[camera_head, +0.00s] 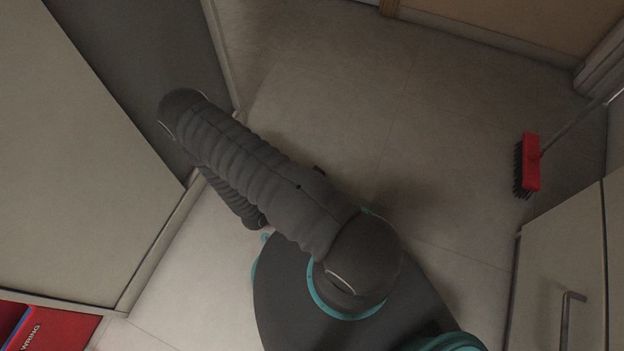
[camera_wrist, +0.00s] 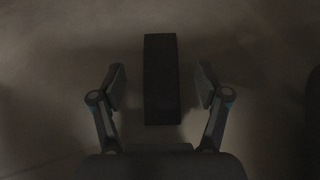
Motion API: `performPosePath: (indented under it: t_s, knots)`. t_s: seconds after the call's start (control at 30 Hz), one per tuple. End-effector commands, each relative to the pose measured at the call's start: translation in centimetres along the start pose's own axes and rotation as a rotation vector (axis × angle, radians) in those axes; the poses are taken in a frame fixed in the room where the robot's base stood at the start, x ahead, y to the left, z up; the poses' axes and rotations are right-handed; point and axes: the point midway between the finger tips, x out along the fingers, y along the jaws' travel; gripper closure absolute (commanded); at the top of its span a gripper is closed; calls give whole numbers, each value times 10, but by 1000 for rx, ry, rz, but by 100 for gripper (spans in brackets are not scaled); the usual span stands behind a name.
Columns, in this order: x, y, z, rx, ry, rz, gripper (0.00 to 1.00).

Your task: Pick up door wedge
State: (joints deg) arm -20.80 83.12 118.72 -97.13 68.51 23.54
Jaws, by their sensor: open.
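The door wedge (camera_wrist: 161,80) shows in the wrist view as a dark, long block on the floor, upright in the picture. My gripper (camera_wrist: 161,82) is open, with one finger to the left of the wedge and one to the right. A gap shows between each finger and the wedge, so neither appears to touch it. The picture is dim, and I cannot tell how high the fingers are above the floor. In the head view the wedge is not clearly visible, and my arm covers much of the floor around my gripper.
In the head view, a red broom (camera_head: 531,165) stands on the tiled floor (camera_head: 450,120) at the right. A light cabinet (camera_head: 560,260) with a handle is at the lower right. Large pale panels (camera_head: 80,170) are at the left, with a red item (camera_head: 45,328) below. The middle floor is clear.

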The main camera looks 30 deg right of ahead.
Motion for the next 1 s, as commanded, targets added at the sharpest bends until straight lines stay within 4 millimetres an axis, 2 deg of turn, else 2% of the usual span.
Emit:
performPosePath:
  t_s: [0.27, 0.6, 0.93, 1.0]
  knots:
    - [16, -1, -1, 1, 0, -2, 25]
    - [54, -1, -2, 1, 0, -3, 25]
    - [58, -1, -2, 0, 0, 1, 25]
    - [58, -1, -2, 0, 0, 0, 43]
